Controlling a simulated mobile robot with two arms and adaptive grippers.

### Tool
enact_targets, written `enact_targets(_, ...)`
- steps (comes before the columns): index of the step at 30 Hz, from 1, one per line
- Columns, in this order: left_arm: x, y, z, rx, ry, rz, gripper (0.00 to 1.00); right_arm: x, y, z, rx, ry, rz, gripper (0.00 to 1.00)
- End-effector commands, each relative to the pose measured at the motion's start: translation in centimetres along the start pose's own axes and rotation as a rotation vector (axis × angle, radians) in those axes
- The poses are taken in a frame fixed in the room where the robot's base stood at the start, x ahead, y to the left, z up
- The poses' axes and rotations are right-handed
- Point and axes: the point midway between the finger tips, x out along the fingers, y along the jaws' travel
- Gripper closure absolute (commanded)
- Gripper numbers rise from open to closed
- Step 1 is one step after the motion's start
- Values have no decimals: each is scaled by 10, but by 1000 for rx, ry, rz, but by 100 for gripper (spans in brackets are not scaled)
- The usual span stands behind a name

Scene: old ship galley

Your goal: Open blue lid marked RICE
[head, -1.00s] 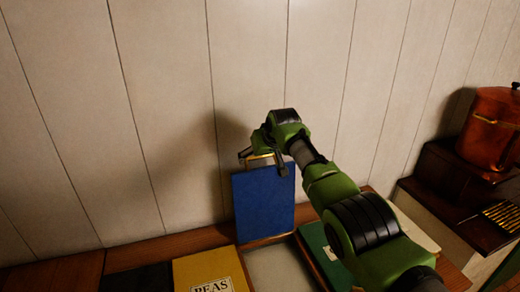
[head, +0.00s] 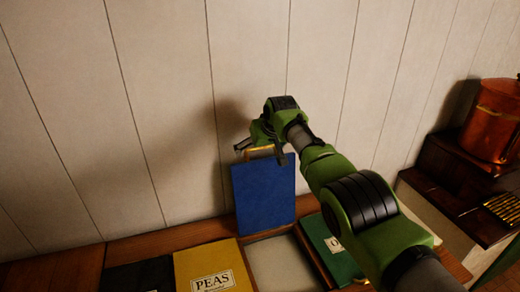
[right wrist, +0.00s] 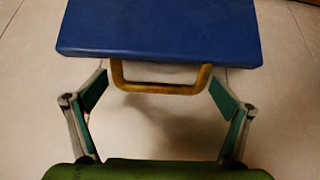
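The blue lid (head: 264,194) stands raised, near upright, behind an open compartment (head: 280,264) with a pale inside. No lettering shows on the side of the lid that faces me. Its brass handle (head: 260,150) is at the top edge, and the handle also shows in the right wrist view (right wrist: 160,85). My right gripper (head: 260,152) is at the lid's top edge. In the right wrist view its fingers (right wrist: 160,105) are spread wide, one on each side of the handle, apart from it. My left gripper is not in view.
A yellow lid marked PEAS (head: 208,264) lies left of the open compartment, with a black lid (head: 138,276) beyond it. A green lid (head: 325,245) lies to the right, partly behind my arm. A panelled wall (head: 160,100) rises close behind. A copper pot (head: 492,120) stands far right.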

Motion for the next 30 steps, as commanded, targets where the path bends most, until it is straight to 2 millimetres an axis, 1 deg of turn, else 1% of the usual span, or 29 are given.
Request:
enact_targets(10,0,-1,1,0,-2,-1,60,-6,0,-3,-1,7,-1,5)
enact_targets(17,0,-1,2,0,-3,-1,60,-22,0,-4,-1,8,-1,5)
enact_targets(20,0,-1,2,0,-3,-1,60,-30,1,-2,-1,7,1,5)
enact_targets(26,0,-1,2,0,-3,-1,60,-59,0,-2,-1,8,0,5)
enact_targets(30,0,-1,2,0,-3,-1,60,-82,1,-2,0,6,1,5)
